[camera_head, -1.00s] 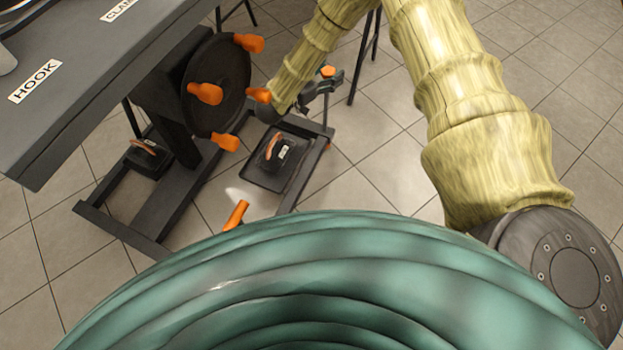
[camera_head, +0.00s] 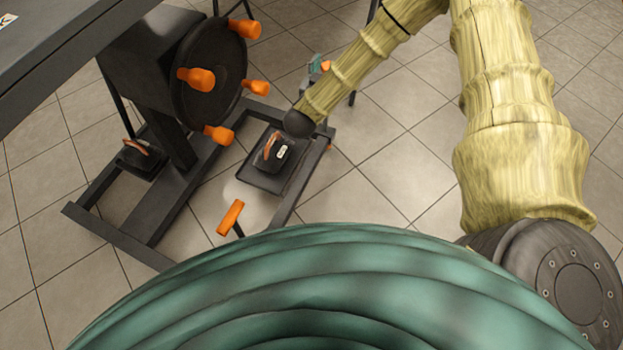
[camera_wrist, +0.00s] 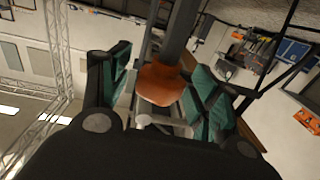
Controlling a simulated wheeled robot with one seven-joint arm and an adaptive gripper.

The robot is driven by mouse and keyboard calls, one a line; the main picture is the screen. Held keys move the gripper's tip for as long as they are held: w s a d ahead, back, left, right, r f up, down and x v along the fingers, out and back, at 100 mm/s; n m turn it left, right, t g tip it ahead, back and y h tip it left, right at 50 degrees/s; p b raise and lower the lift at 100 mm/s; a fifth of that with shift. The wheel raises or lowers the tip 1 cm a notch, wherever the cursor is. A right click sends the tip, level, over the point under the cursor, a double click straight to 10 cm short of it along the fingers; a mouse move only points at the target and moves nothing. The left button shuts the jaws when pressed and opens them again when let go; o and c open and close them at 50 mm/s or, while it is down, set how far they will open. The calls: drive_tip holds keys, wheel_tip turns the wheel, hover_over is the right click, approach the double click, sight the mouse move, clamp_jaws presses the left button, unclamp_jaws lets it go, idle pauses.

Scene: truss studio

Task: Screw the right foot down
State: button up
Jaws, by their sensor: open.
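My gripper (camera_wrist: 157,85) is open in the wrist view, with a teal-padded finger on each side. An orange-brown knob (camera_wrist: 163,84) on a dark post lies between the fingers; I cannot tell whether they touch it. In the head view my gripper is mostly hidden behind my arm; a teal bit (camera_head: 315,69) and a small orange piece (camera_head: 326,66) show beside it. An orange T-handle (camera_head: 230,217) on a thin dark stem stands at the near end of the dark stand frame (camera_head: 110,228). No label tells which foot is the right one.
The stand carries a dark disc (camera_head: 217,70) with several orange knobs. Dark blocks with copper handles sit on the frame, a nearer one (camera_head: 272,152) and a left one (camera_head: 140,158). A dark tabletop (camera_head: 60,55) overhangs at upper left. Tiled floor (camera_head: 390,190) is open to the right.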

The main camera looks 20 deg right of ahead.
drive_tip(key=shift+d+f+n+t+y+b, duration=0.1)
drive_tip(key=shift+n+t+y+b, duration=1.05)
drive_tip(key=shift+y, duration=0.45)
drive_tip(key=shift+f+n+t+y+b, duration=0.1)
drive_tip(key=shift+n+t+y+b, duration=0.75)
drive_tip(key=shift+n+y+b, duration=0.6)
drive_tip(key=shift+n+t+y+b, duration=0.3)
drive_tip(key=shift+n+y+b, duration=0.15)
drive_tip(key=shift+y, duration=0.6)
drive_tip(key=shift+r+n+t+y+b, duration=0.1)
drive_tip(key=shift+n+t+y+b, duration=0.2)
drive_tip(key=shift+n+y+b, duration=1.15)
drive_tip(key=s+p, duration=0.6)
drive_tip(key=s, duration=0.4)
drive_tip(key=s+a+f+g+y+p, duration=0.2)
drive_tip(key=s+a+f+g+y, duration=0.3)
drive_tip(key=s+a+f+g, duration=0.4)
drive_tip(key=shift+s+a+f+n, duration=0.4)
drive_tip(key=shift+s+a+f, duration=1.55)
drive_tip(key=shift+a+f, duration=1.6)
drive_tip(key=shift+d+f, duration=0.1)
drive_tip(key=shift+d, duration=0.1)
